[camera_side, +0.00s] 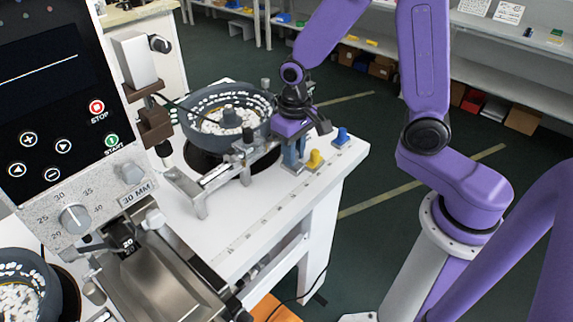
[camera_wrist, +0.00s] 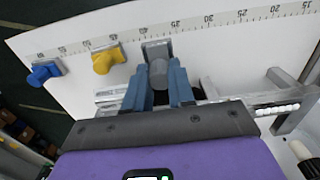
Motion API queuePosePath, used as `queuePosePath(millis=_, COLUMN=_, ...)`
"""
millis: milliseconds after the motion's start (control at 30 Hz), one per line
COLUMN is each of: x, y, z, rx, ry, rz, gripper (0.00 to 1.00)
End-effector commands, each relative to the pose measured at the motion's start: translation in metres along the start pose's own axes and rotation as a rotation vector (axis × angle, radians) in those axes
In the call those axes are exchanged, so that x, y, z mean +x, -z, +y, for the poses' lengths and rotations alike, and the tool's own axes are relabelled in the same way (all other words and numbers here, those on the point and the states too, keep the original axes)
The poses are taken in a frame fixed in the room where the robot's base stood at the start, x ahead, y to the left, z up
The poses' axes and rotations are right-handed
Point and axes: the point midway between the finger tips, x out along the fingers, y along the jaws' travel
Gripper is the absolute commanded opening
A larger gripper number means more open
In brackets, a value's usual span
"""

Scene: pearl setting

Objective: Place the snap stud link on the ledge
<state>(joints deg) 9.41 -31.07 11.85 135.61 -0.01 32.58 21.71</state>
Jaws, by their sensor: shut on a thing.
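My gripper (camera_wrist: 160,88) points down over the ruler-marked white ledge (camera_wrist: 250,32). In the wrist view its two blue fingers are shut on a grey snap stud link (camera_wrist: 158,72), a rounded stud with a square grey plate at its far end. The link is at the ledge, beside the yellow stud piece; whether it touches the surface I cannot tell. In the side view my gripper (camera_side: 293,158) is low at the ledge (camera_side: 262,212), left of the yellow piece, and mostly hides the link.
A yellow stud piece (camera_side: 315,159) and a blue one (camera_side: 342,137) stand along the ledge to the right in the side view. A metal feed rail (camera_side: 215,182) and a bowl feeder (camera_side: 205,118) with white parts are close behind my gripper. The ledge nearer the camera is bare.

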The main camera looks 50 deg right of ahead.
Motion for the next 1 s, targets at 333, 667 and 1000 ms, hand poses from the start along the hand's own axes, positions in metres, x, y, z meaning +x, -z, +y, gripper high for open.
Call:
queuePosePath(millis=333, x=0.019, y=0.015, z=-0.003, rx=-0.001, ry=0.0, rz=-0.001, gripper=0.0)
queuePosePath(millis=667, x=0.051, y=0.018, z=-0.004, rx=0.0, ry=0.0, rz=0.0, gripper=0.0)
queuePosePath(millis=1000, x=0.053, y=0.018, z=-0.004, rx=0.0, ry=0.0, rz=0.0, gripper=0.0)
